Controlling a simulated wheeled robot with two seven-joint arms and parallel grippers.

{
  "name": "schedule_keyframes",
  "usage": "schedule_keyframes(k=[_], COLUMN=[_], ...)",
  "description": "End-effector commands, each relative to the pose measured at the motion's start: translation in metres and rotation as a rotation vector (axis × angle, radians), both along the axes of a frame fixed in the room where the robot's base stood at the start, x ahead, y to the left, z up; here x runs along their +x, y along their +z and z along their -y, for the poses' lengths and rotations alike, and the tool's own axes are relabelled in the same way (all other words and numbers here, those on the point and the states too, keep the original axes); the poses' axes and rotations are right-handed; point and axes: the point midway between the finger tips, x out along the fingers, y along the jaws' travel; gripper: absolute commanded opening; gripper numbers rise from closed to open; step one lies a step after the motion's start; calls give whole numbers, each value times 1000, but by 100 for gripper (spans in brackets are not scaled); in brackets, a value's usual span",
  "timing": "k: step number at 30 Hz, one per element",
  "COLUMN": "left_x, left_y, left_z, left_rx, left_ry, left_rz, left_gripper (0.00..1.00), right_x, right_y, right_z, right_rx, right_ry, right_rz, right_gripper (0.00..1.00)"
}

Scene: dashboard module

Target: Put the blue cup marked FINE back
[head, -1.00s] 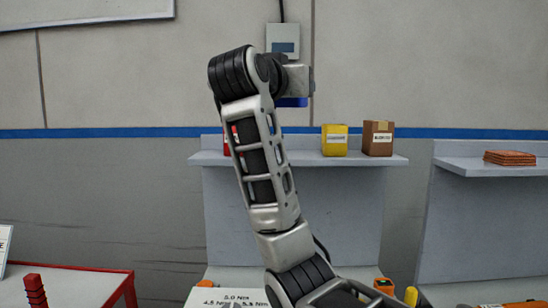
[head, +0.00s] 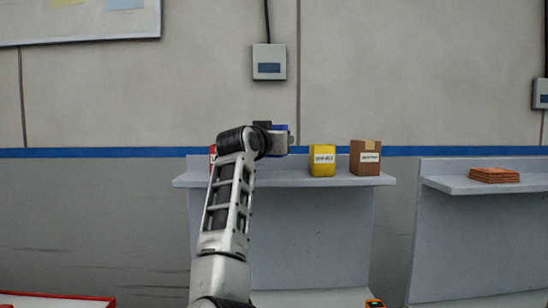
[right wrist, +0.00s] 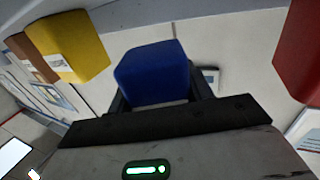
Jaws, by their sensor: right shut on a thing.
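The blue cup (right wrist: 155,72) is between the two fingers of my right gripper (right wrist: 160,90) in the right wrist view. My right gripper is shut on it. In the head view my right gripper (head: 273,138) is at the upper shelf, between a red item and a yellow box, with only a bit of blue (head: 281,128) showing past it. The FINE mark is not visible. I cannot tell whether the cup touches the shelf (head: 290,180). My left gripper is not in view.
A yellow box (head: 322,160) and a brown box (head: 365,158) stand right of the gripper on the shelf. A red item (head: 212,152) is partly hidden behind my arm at left. A second shelf (head: 455,184) at right holds orange-brown sheets (head: 494,175).

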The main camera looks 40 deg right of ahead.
Motion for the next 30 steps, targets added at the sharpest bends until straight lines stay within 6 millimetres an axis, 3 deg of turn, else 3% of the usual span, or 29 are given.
schedule_keyframes(k=[5, 13, 25, 26, 28, 30], left_x=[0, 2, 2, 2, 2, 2], left_y=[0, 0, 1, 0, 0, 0], left_z=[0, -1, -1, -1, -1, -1], left_rx=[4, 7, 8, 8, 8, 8], left_ry=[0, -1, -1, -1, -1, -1], left_rz=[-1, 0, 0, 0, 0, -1], left_gripper=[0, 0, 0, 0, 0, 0], right_x=[6, 10, 10, 10, 10, 10], right_y=[-8, -43, -47, -48, -48, -48], right_z=[4, 6, 6, 6, 6, 6], right_rx=[-3, -2, -1, 0, 0, 0], right_ry=[-1, -1, -1, -1, 0, 0], right_rz=[1, 1, 4, 3, 3, 3], right_gripper=[16, 16, 16, 54, 73, 73])
